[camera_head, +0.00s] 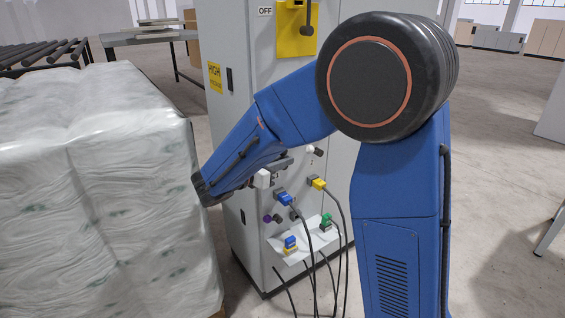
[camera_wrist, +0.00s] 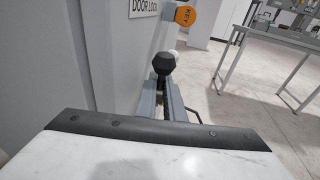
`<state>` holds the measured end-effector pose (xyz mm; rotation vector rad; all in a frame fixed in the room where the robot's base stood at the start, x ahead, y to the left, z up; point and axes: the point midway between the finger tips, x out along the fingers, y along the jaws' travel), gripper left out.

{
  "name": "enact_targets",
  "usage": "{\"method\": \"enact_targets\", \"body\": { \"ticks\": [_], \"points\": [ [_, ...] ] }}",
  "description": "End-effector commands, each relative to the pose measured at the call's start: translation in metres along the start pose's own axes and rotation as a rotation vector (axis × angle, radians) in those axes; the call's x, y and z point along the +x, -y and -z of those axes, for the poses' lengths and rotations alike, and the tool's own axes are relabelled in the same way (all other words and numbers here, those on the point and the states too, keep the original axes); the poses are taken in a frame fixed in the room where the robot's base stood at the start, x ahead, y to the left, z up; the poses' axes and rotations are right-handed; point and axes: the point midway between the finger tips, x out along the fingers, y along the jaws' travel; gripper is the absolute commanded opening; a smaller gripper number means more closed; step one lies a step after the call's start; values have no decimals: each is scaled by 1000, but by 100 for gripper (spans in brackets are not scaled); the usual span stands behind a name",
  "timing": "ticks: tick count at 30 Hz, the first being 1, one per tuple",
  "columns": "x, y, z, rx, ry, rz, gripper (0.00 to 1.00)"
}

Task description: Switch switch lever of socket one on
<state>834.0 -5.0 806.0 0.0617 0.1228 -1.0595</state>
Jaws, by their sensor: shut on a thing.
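A lever with a round black knob (camera_wrist: 163,62) stands out from the cabinet face in the wrist view. My gripper (camera_wrist: 163,88) has its two grey fingers on either side of the lever just below the knob and is shut on it. In the head view my gripper (camera_head: 287,163) reaches the cabinet's front above the sockets, partly hidden by my own arm. A blue plug (camera_head: 284,199) and a yellow plug (camera_head: 318,184) with black cables sit in the panel below and right of it. I cannot read any socket number or the lever's on or off position.
The grey cabinet (camera_head: 235,110) has a yellow plate with a black handle (camera_head: 308,20) and an OFF label on top. A wrapped white bale (camera_head: 100,190) stands close on the left. A small shelf (camera_head: 305,245) holds loose plugs. Cables hang below.

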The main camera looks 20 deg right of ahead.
Motion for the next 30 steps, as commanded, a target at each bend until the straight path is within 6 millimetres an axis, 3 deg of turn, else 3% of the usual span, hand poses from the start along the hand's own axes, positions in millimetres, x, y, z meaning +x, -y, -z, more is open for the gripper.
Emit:
{"method": "enact_targets", "body": {
  "ticks": [12, 14, 24, 30],
  "points": [
    [1, 0, 0, 11, -58, -2, 0],
    [1, 0, 0, 11, -58, -2, 16],
    [-1, 0, 0, 11, -57, -2, 16],
    [-19, -1, -1, 11, -57, -5, 16]
  ]
}}
